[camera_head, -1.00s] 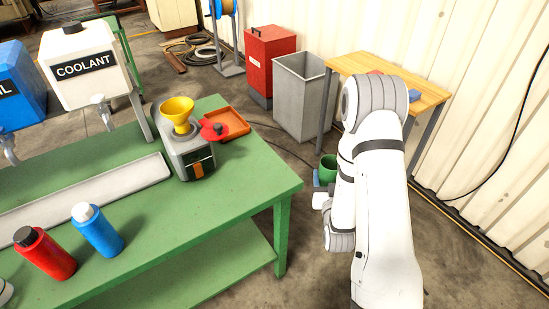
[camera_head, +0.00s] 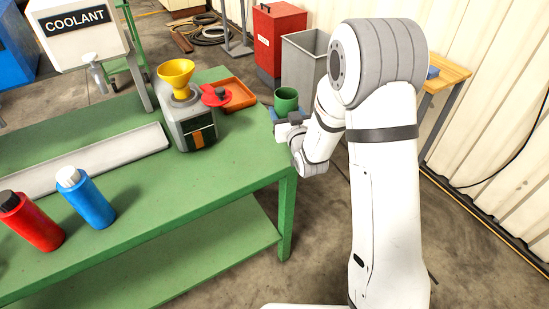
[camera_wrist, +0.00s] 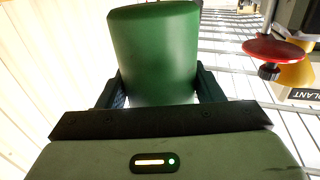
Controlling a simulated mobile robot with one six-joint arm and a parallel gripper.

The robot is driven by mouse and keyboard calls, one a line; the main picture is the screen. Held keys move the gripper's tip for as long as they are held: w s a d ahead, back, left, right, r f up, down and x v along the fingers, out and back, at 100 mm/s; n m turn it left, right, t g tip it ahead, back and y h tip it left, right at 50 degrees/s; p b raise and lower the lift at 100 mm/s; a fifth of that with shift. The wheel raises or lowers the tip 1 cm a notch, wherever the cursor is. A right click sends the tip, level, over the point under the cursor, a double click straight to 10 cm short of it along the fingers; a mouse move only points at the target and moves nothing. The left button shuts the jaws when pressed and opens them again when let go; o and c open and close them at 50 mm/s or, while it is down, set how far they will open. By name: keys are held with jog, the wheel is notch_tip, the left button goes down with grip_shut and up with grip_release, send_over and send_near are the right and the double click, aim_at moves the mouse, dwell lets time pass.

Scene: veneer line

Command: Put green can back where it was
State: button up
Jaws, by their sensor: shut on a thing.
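The green can (camera_head: 286,99) is held in my gripper (camera_head: 288,115), just off the right end of the green workbench (camera_head: 240,160). In the wrist view the green can (camera_wrist: 154,50) stands between the two dark fingers of my gripper (camera_wrist: 158,88), which are shut on it. Its lower end is hidden behind the gripper body. In the head view I look into its open top, and it appears about upright. I cannot tell its exact height above the bench.
On the bench stand a grey machine with a yellow funnel (camera_head: 176,73), a red lid with a black knob (camera_head: 216,95), an orange tray (camera_head: 239,96), a blue bottle (camera_head: 85,200) and a red bottle (camera_head: 30,222). A grey bin (camera_head: 301,60) and wooden table (camera_head: 448,72) stand behind.

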aim_at(278, 113)
jog(key=a, duration=0.1)
jog(key=a+r+y+b, duration=0.1)
jog(key=a, duration=0.1)
jog(key=shift+w+a+r+n, duration=0.1)
jog(key=shift+w+a+n, duration=0.1)
jog(key=shift+n, duration=0.2)
jog(key=shift+a+f+p, duration=0.1)
jog(key=shift+f+p, duration=0.5)
jog(key=shift+f, duration=4.1)
jog(key=shift+f, duration=0.15)
jog(key=o, duration=1.2)
